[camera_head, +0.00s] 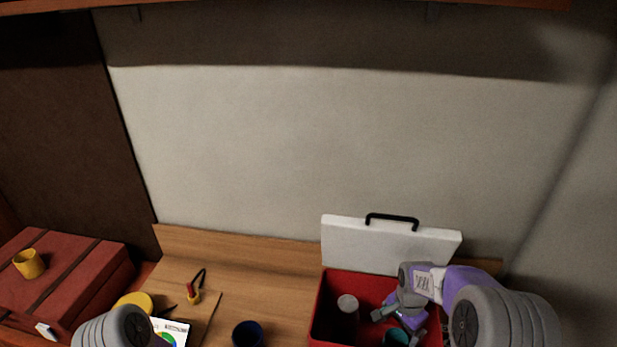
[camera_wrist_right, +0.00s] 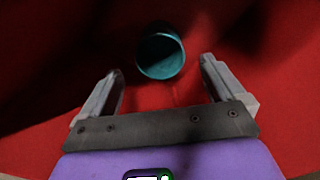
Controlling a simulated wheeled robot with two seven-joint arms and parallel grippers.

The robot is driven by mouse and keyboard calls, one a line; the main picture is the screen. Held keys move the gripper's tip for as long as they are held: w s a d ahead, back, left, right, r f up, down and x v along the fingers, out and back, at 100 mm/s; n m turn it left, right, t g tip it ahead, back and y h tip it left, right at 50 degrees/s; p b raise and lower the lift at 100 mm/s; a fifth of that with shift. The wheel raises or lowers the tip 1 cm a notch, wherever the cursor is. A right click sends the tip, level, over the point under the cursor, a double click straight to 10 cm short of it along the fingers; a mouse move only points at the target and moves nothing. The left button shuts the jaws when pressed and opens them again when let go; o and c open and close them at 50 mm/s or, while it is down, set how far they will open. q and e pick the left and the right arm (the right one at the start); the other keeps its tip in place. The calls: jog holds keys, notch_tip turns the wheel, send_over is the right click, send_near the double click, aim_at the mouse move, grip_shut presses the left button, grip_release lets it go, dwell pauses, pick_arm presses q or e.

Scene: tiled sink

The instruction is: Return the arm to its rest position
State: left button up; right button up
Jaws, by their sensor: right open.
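My right arm comes in from the right in the head view, and its gripper (camera_head: 397,327) is down inside the open red box. In the right wrist view the gripper (camera_wrist_right: 160,95) is open, with nothing between its fingers. A teal cup (camera_wrist_right: 161,52) lies just beyond the fingertips on the red floor; it also shows in the head view (camera_head: 396,338), partly covered by the gripper. My left arm shows only as a rounded grey part at the lower left of the head view; its gripper is out of view.
The red box (camera_head: 318,310) has a raised white lid (camera_head: 385,240) with a black handle and holds a grey cylinder (camera_head: 348,304). A dark blue cup (camera_head: 247,334) stands left of it on the wooden counter (camera_head: 270,285). A yellow mug (camera_head: 28,263) sits on a red case (camera_head: 80,270).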

notch_tip(320, 180, down, 8)
jog(key=shift+f+b, duration=0.25)
jog(key=shift+b, duration=0.5)
notch_tip(320, 180, up, 2)
jog(key=shift+w+p, duration=0.15)
jog(key=shift+p, duration=0.25)
jog(key=shift+s+a+r, duration=0.1)
jog(key=shift+s+a, duration=0.2)
jog(key=shift+a, duration=0.5)
